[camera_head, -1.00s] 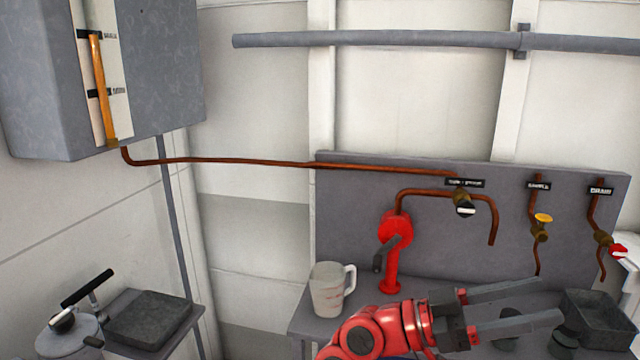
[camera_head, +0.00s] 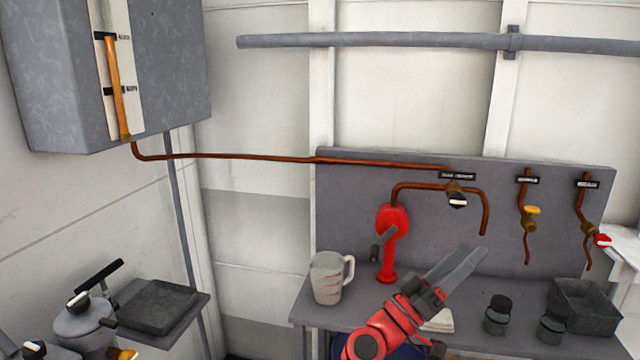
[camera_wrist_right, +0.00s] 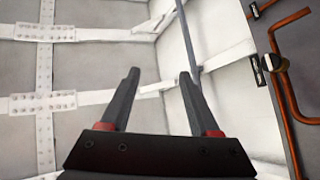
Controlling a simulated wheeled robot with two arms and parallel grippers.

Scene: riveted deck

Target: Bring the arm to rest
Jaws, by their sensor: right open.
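My right arm, red and black, comes up from the bottom of the head view. Its gripper (camera_head: 468,262) is above the bench, in front of the grey back panel. In the right wrist view the gripper (camera_wrist_right: 160,95) has its two dark fingers apart with nothing between them. Beyond the fingers are the white wall and a grey upright post. My left gripper is not in the head view.
A grey bench (camera_head: 310,308) carries a measuring jug (camera_head: 327,280), a red hand pump (camera_head: 391,245), two dark-capped jars (camera_head: 497,316) and a grey tray (camera_head: 590,310). Copper pipes with valves (camera_head: 532,212) run on the panel (camera_head: 400,172). A side shelf (camera_head: 190,318) stands left.

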